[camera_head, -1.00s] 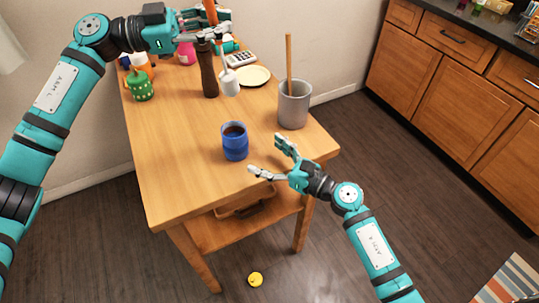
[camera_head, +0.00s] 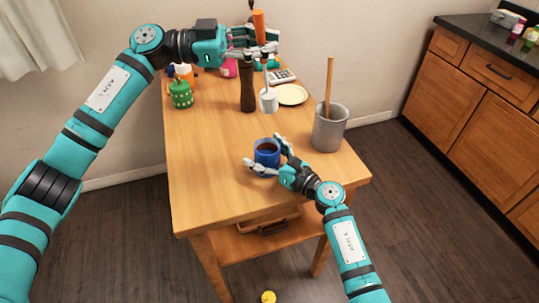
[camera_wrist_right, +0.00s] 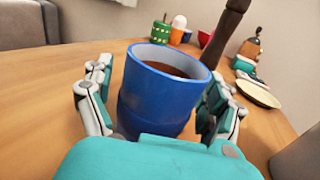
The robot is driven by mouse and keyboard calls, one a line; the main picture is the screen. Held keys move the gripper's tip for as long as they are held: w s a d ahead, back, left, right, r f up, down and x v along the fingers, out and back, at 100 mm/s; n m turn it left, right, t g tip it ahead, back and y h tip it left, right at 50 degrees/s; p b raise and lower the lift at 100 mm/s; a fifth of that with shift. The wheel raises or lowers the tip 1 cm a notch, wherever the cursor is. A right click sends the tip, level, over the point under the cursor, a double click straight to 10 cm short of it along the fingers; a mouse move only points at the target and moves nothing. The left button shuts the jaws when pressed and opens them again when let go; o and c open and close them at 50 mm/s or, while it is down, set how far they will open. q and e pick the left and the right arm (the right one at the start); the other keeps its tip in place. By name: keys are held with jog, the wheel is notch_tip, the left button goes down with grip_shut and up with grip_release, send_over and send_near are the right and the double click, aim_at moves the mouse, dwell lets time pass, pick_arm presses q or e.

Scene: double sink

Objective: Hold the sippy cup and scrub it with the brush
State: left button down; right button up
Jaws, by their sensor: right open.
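The blue cup (camera_head: 267,148) stands upright near the table's front and holds dark brown liquid; I take it as the sippy cup. It fills the middle of the right wrist view (camera_wrist_right: 160,95). My right gripper (camera_head: 264,153) is open, with its fingers on either side of the cup; I cannot tell whether they touch it. My left gripper (camera_head: 263,52) is shut on the brush (camera_head: 268,101), which has an orange handle and a white head. The brush hangs head down above the table, behind the cup.
A grey bin (camera_head: 329,129) with a wooden stick stands right of the cup. A dark brown bottle (camera_head: 247,90), a cream plate (camera_head: 291,95) and a green spotted container (camera_head: 181,95) stand farther back. The table's (camera_head: 200,160) left front is clear.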

jog(key=shift+c, duration=0.4)
jog(key=c, duration=1.3)
